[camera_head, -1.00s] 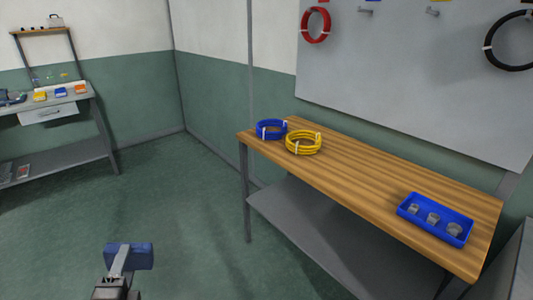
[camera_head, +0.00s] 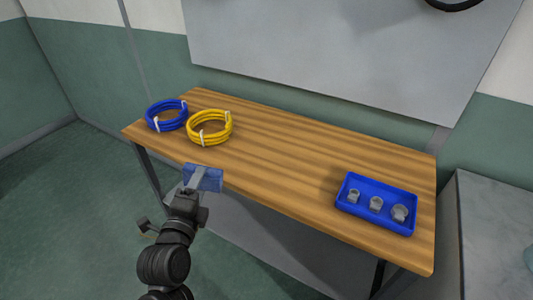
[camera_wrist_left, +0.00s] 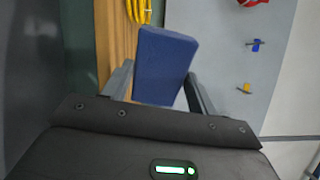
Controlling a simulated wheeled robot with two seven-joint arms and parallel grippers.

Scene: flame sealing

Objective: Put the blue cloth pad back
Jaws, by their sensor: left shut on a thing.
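The blue cloth pad (camera_head: 207,178) is a small flat block held in my left gripper (camera_head: 194,184). In the head view it is in front of the wooden table's near edge, below the yellow coil. In the left wrist view the pad (camera_wrist_left: 165,65) sits between the two fingers of my left gripper (camera_wrist_left: 160,92), which is shut on it. The pad's lower part is hidden by the gripper. My right gripper is not in view.
The wooden table (camera_head: 290,165) holds a blue cable coil (camera_head: 153,122) and a yellow coil (camera_head: 192,128) at its left end. A blue tray (camera_head: 350,207) with metal fittings stands at its right. The table's middle is clear. A grey cabinet (camera_head: 490,220) stands right.

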